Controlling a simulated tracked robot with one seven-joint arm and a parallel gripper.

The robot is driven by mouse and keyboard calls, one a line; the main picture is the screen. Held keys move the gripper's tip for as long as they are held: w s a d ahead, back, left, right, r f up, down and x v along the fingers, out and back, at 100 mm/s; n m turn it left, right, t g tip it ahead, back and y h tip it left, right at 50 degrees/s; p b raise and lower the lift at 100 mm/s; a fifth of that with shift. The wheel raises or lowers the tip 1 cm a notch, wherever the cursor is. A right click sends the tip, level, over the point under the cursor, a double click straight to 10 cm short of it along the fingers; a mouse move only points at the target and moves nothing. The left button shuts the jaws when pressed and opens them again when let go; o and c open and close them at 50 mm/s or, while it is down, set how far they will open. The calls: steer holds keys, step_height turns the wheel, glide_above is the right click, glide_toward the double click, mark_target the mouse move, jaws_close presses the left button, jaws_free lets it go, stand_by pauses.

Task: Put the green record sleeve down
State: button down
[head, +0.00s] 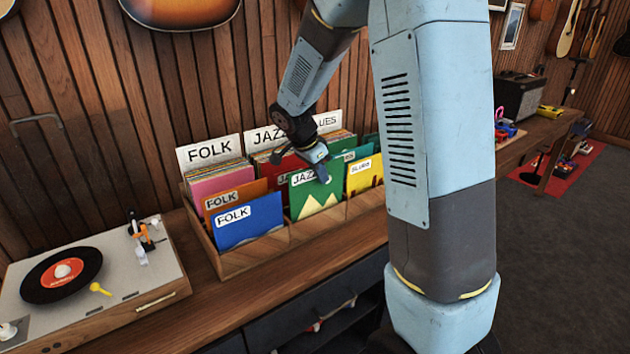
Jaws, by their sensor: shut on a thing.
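The green record sleeve (307,201), with a JAZZ label and a pale yellow zigzag, stands nearly upright at the front of the middle section of the wooden record crate (252,256). My gripper (321,172) comes down from above and is shut on the sleeve's top edge, near its upper right. The arm hides part of the JAZZ divider (268,138) and the records behind. The sleeve's lower edge is close to the crate's front wall; I cannot tell whether it rests on the bottom.
A blue FOLK sleeve (249,221) and an orange one (223,196) stand in the left section. A yellow BLUES sleeve (364,175) stands right of the green one. A turntable (140,265) sits at left. My arm blocks the counter's middle right.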

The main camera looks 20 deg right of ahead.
steer(key=shift+f, duration=1.45)
steer(key=c, duration=1.2)
jaws_free()
steer(key=v, duration=1.2)
steer(key=shift+d+r, duration=0.1)
steer(key=shift+r, duration=0.6)
steer(key=s+d+r+n+t+y, duration=0.1)
steer(key=s+n, duration=0.3)
steer(key=s, duration=0.5)
steer(key=s+d+r+n+t+y, duration=0.1)
steer(key=s+r+n+y, duration=0.1)
steer(key=s+n, duration=0.3)
steer(key=s+d+r+n+t+y, duration=0.1)
steer(key=s+r+n, duration=0.3)
steer(key=s, duration=0.8)
steer(key=shift+s+r+n+t, duration=0.15)
steer(key=shift+s+n+t, duration=0.25)
steer(key=shift+n+t, duration=0.25)
